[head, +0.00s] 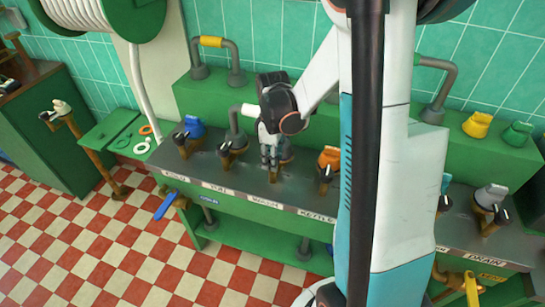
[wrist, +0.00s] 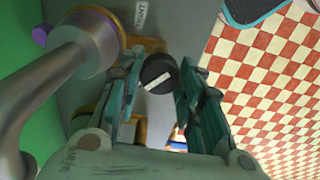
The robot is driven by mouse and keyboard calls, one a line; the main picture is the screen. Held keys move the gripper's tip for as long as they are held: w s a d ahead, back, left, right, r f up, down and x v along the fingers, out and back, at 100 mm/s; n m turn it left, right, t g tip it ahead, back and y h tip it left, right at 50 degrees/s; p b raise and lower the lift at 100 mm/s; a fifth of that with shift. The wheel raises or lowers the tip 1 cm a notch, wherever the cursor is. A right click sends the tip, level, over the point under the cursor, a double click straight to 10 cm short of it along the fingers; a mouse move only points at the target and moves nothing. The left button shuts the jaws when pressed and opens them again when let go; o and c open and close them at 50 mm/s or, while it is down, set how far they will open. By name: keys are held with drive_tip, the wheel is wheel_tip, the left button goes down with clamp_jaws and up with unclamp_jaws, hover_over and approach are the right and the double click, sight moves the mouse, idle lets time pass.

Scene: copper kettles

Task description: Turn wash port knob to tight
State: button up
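My gripper (head: 269,155) points down over the counter's valve row, behind a label that seems to read WASH. In the wrist view, a round black knob (wrist: 158,73) with a white pointer bar lies between the two fingertips of my gripper (wrist: 160,68). The bar slants from lower left to upper right. The fingers are apart, one on each side of the knob and very close to it; I cannot tell whether they touch. In the head view the knob is mostly hidden by my gripper, with a brass part (head: 273,176) showing below.
A grey pipe (wrist: 50,75) with a brass collar is close on the left in the wrist view. Checkered floor (head: 110,240) is open in front.

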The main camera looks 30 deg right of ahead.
drive_tip(key=shift+c, duration=0.4)
drive_tip(key=m, duration=0.4)
drive_tip(key=shift+m, duration=0.4)
drive_tip(key=m, duration=0.5)
idle(0.5)
drive_tip(key=o, duration=1.1)
drive_tip(key=shift+c, duration=0.2)
wheel_tip(320, 180, up, 12)
